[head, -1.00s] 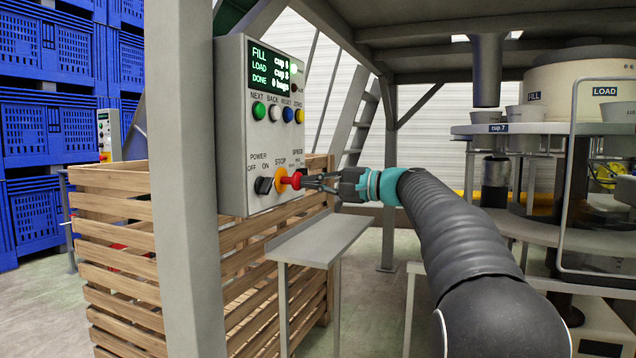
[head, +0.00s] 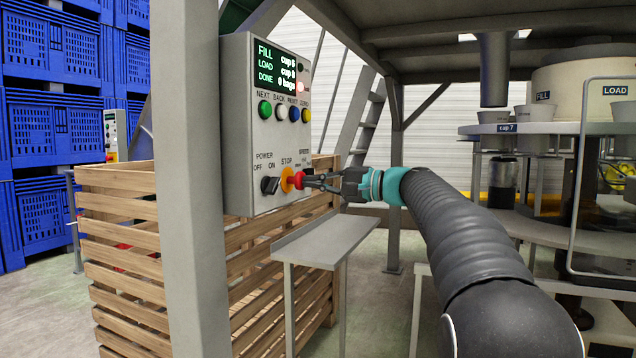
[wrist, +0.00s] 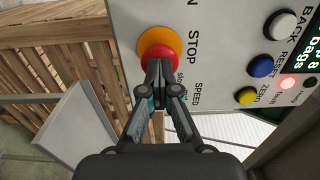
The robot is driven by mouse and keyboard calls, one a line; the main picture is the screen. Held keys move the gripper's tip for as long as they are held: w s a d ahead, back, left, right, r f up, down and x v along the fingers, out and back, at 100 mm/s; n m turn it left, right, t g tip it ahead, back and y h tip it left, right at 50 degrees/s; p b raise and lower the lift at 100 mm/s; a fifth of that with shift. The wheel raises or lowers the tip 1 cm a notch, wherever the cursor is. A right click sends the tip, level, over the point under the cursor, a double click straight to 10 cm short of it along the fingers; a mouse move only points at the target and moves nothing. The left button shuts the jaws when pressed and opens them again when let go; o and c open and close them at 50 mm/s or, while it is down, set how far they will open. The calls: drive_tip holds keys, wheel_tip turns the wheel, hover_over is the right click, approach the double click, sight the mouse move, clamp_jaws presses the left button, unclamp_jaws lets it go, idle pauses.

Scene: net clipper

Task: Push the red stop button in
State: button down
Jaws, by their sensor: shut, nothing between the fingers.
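The red stop button (head: 297,180) sits in an orange-yellow collar (head: 286,180) on the lower part of the grey control panel (head: 236,150). It also shows in the wrist view (wrist: 165,52), beside the word STOP. My gripper (head: 309,181) is shut and empty. Its fingertips are at the front face of the red button and appear to touch it. In the wrist view the fingertips (wrist: 160,68) cover the button's lower part. How deep the button sits is hard to tell.
The black power knob (head: 270,186) is left of the button. Green, white, blue and yellow buttons (head: 265,109) sit above, under a lit display (head: 276,70). A red lamp (head: 300,87) glows beside it. A grey shelf (head: 322,240) lies below my gripper. A wooden crate (head: 120,205) stands left.

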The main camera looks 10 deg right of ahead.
drive_tip(key=v, duration=1.3)
drive_tip(key=shift+d+b, duration=0.45)
drive_tip(key=shift+d, duration=0.05)
drive_tip(key=shift+w+r, duration=0.15)
drive_tip(key=w+d+f+m+h, duration=0.25)
drive_tip(key=f+h, duration=0.25)
drive_tip(key=f, duration=0.8)
drive_tip(key=s+a+f+g+h, duration=0.1)
drive_tip(key=s+f+g+h, duration=0.2)
drive_tip(key=s+f, duration=0.45)
drive_tip(key=s+a+f+n+h, duration=0.2)
drive_tip(key=s+f, duration=0.3)
drive_tip(key=s, duration=0.4)
drive_tip(key=s+a+f+n+g+h, duration=0.1)
drive_tip(key=s+a+f+n, duration=0.3)
drive_tip(key=s, duration=0.6)
drive_tip(key=s+a+f+n+h, duration=0.3)
drive_tip(key=s+a+f, duration=0.2)
drive_tip(key=s, duration=0.4)
drive_tip(key=shift+s+a+f+g+h, duration=0.15)
drive_tip(key=shift+s+f+g+h, duration=0.25)
drive_tip(key=shift+f, duration=0.4)
